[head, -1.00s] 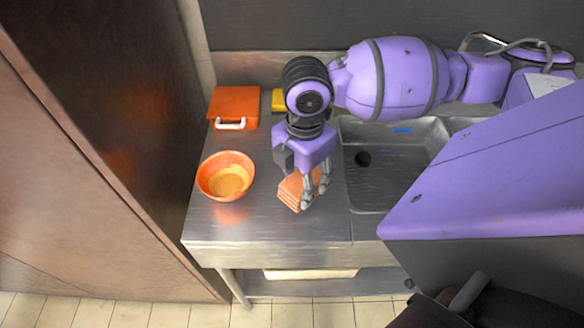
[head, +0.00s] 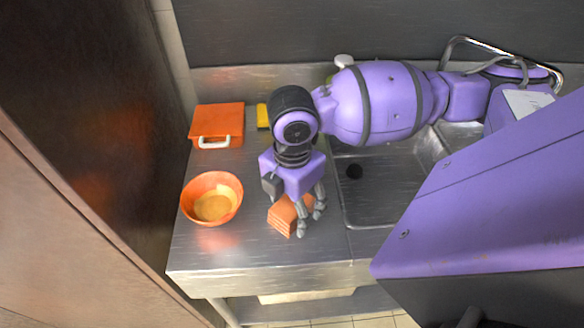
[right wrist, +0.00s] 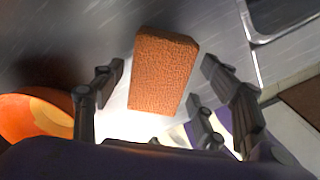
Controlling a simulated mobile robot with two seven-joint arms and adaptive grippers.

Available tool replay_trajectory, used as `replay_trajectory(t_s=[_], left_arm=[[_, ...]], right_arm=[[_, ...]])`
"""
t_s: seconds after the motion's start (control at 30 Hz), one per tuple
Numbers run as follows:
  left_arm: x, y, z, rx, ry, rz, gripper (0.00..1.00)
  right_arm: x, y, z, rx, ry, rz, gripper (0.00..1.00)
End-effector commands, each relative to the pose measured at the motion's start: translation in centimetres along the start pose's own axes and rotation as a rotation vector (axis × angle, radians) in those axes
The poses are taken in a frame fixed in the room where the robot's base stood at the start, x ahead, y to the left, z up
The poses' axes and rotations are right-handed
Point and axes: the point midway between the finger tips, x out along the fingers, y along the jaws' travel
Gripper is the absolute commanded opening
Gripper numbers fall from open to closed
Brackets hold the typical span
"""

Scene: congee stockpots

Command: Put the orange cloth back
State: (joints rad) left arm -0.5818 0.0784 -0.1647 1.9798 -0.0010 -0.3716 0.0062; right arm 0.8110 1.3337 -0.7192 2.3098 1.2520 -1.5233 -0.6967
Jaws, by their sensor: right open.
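The orange cloth (head: 283,215) lies folded on the steel counter, left of the sink. In the right wrist view the cloth (right wrist: 162,72) shows as a textured orange block between the spread fingers. My right gripper (head: 310,220) is open, pointing down over the cloth, with its fingers on either side of it. In the right wrist view the right gripper (right wrist: 160,78) has a gap between its fingers and the cloth. The fingers hide part of the cloth in the head view. My left gripper is not in view.
An orange bowl (head: 212,199) stands left of the cloth; an orange lidded box (head: 217,122) with a white handle is behind it. A yellow item (head: 262,116) lies beside the box. The sink (head: 375,200) is to the right. The front counter (head: 250,252) is clear.

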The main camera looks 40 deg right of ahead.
Motion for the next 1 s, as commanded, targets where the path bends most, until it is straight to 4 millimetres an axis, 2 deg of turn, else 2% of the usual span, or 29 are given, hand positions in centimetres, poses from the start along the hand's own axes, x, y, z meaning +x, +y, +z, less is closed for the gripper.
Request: replay_trajectory(t_s=[0.17, 0.27, 0.7, 0.83, 1.0], left_arm=[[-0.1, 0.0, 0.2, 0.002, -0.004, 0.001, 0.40], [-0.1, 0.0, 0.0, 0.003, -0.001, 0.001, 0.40], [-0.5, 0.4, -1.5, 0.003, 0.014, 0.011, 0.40], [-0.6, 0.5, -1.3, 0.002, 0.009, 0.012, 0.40], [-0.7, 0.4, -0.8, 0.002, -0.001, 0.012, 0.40]], right_arm=[[-0.1, 0.0, 0.0, 0.000, -0.001, 0.001, 0.67], [-1.0, 0.1, 0.0, 0.000, -0.001, 0.003, 0.67], [-9.9, 0.1, 0.0, 0.000, -0.001, 0.006, 0.67], [-11.4, 0.1, 0.1, 0.001, -0.001, 0.003, 0.67], [-12.2, 0.1, 0.0, 0.001, 0.001, 0.000, 0.67]])
